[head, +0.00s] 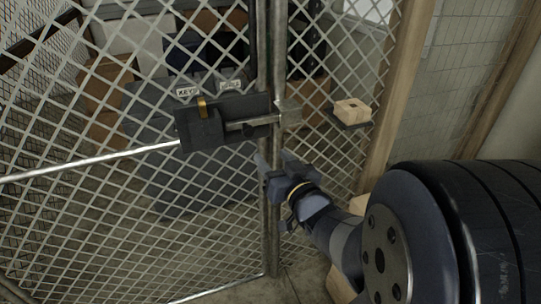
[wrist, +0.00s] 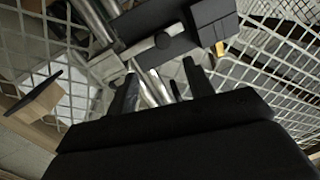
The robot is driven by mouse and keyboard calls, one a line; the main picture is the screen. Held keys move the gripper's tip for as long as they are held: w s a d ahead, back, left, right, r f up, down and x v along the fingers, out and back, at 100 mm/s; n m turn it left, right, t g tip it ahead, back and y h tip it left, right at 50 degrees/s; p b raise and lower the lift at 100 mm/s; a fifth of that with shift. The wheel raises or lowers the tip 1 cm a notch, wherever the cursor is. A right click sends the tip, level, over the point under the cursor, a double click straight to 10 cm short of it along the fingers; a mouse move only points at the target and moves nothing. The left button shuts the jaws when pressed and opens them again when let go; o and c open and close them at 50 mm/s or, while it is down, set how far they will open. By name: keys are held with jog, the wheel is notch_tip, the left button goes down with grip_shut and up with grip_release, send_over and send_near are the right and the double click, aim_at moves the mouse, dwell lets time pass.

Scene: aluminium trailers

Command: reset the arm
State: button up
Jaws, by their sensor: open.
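My gripper (head: 276,167) is at the end of my arm, close in front of the mesh gate's metal post, below a latch. It is open, with nothing seen between its fingers. In the wrist view the two dark fingers (wrist: 160,90) stand apart, with metal posts beyond them. The black latch box (head: 222,122) with a sliding bolt (head: 250,123) sits on the gate above and left of my gripper. Whether the fingers touch the post cannot be told. My arm fills the lower right of the head view.
The mesh gate (head: 110,225) spans the left and middle. A wooden block (head: 352,111) sits on a small dark shelf (head: 351,124) right of the post. A wooden post (head: 405,85) stands farther right. Boxes (head: 108,85) lie behind the mesh.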

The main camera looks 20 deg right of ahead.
aim_at(246, 134)
jog(key=shift+w, duration=0.1)
jog(key=w, duration=0.3)
jog(key=w+a, duration=0.1)
jog(key=w, duration=0.6)
jog(key=shift+w+a+p, duration=0.15)
jog(key=shift+w+p, duration=0.05)
jog(key=shift+p, duration=0.1)
jog(key=shift+w+a, duration=0.15)
jog(key=shift+a, duration=0.55)
jog(key=shift+d, duration=0.1)
